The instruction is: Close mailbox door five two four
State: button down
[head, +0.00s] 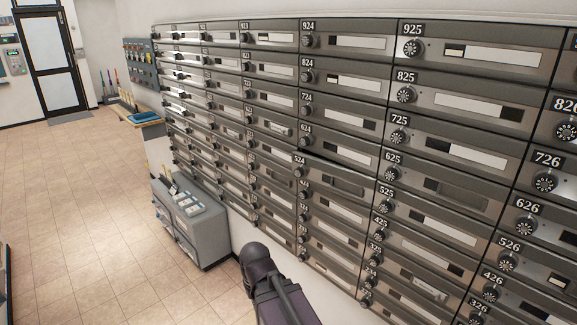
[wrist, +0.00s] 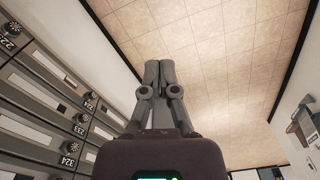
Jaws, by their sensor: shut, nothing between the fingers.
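Mailbox door 524 (head: 335,178) is in the middle of the wall of mailboxes in the head view. Its top edge seems to stand out a little from the doors around it, with a dark gap above it, so it looks slightly open. Its number plate shows at its upper left. My gripper (wrist: 158,68) is in the wrist view with both fingers together, shut and empty. It points along the wall over the tiled floor, apart from the mailboxes. In the head view only part of my arm shows below door 524, and the fingers cannot be made out.
The mailbox wall (head: 430,145) fills the right side of the head view. A grey cabinet (head: 190,222) stands on the floor by its left lower part. A wooden bench (head: 140,118) and a dark-framed door (head: 48,60) are farther back. The tiled floor (head: 70,200) at left is clear.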

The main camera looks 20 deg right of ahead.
jog(key=w+a+r+m+t+y, duration=0.15)
jog(key=w+r+t, duration=0.35)
jog(key=w, duration=0.5)
jog(key=w+a+r+m+t+y, duration=0.15)
jog(key=w+r+t, duration=0.25)
jog(key=w, duration=0.6)
jog(key=w+a+r+m+t, duration=0.25)
jog(key=w+r+t, duration=0.25)
jog(key=w, duration=0.5)
jog(key=w+d+r+m+t+h, duration=0.5)
jog(key=w+d+r+m+h, duration=0.3)
jog(key=d+m, duration=0.25)
jog(key=s+d+f+m+g+h, duration=0.3)
jog(key=d+m+g+h, duration=0.7)
jog(key=m, duration=0.4)
jog(key=shift+d+m+g+h, duration=0.25)
jog(key=shift+m+g+h, duration=0.15)
jog(key=shift+g+h, duration=0.3)
jog(key=shift+d, duration=0.15)
